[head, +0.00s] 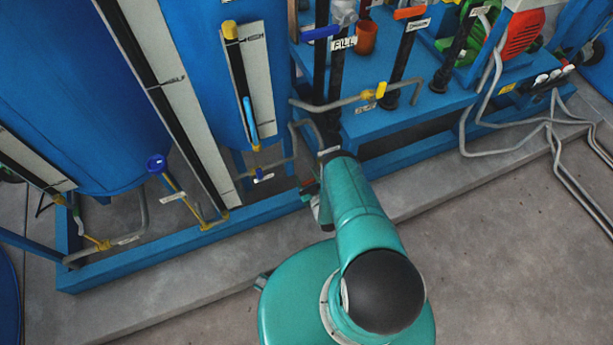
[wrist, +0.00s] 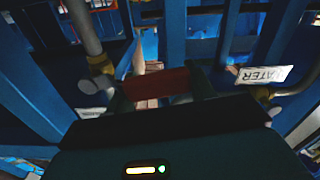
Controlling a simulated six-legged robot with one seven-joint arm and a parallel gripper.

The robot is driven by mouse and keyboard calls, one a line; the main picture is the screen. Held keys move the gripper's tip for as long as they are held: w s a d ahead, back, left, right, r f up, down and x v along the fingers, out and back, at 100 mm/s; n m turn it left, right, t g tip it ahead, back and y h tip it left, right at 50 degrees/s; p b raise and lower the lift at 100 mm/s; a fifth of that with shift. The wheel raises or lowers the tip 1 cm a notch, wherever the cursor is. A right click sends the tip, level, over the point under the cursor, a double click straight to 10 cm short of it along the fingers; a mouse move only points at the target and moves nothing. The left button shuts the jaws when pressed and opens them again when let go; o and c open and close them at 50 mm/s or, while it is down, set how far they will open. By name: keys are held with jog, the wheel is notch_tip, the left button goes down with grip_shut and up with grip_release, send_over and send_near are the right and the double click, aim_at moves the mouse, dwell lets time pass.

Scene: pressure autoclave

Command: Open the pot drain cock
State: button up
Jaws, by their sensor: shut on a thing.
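A dark red handle (wrist: 155,83) lies across the middle of the wrist view, between the two fingers of my gripper (wrist: 160,92). My gripper is shut on this handle. No readable label shows whether it belongs to the pot drain cock. In the head view my gripper (head: 317,203) is low at the blue frame's front edge, mostly hidden behind my teal arm. The valve body under the handle is hidden.
A pipe with a brass fitting (wrist: 100,68) stands left of the handle in the wrist view. A WATER label (wrist: 264,74) is at right.

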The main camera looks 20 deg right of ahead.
jog(key=shift+f+n, duration=0.55)
jog(key=shift+n, duration=0.15)
jog(key=o, duration=1.1)
jog(key=shift+s, duration=0.2)
